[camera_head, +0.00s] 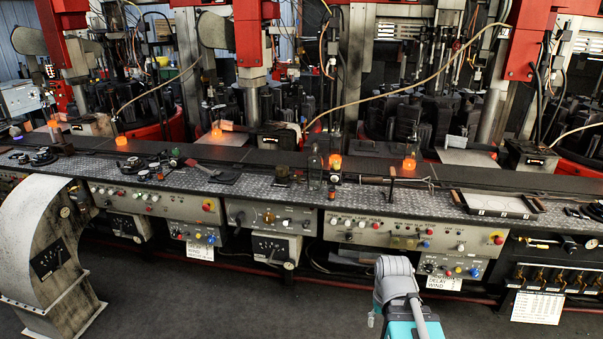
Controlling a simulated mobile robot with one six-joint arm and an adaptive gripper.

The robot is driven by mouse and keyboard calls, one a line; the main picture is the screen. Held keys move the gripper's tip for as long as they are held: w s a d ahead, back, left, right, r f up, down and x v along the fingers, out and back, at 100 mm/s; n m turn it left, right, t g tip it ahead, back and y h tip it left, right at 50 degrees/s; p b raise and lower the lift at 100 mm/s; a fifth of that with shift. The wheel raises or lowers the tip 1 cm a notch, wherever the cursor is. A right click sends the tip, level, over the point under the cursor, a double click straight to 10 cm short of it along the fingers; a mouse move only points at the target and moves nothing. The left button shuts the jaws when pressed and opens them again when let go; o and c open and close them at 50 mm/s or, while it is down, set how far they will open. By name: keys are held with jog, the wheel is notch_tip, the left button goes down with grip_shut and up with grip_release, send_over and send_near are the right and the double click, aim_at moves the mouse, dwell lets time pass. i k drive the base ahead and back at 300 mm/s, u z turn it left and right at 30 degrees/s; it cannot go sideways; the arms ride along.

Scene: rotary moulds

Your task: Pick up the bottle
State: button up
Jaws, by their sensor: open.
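A dark, see-through bottle (314,170) stands upright on the checker-plate bench top, close to the front edge and right of the picture's middle. A glowing orange piece shows just right of it and partly beside its outline. My arm, grey and turquoise, rises from the bottom edge, below and to the right of the bottle, well apart from it. My gripper's fingers do not show in this view.
The long bench (262,187) has a dark conveyor belt (290,155) behind it, with several glowing orange pieces (409,163). A metal tray (497,214) lies at right. Tools (216,173) lie left. Red machines (248,45) stand behind. The floor in front is clear.

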aim_at(315, 161)
jog(key=u, duration=0.25)
jog(key=i, duration=1.4)
jog(key=z, duration=0.45)
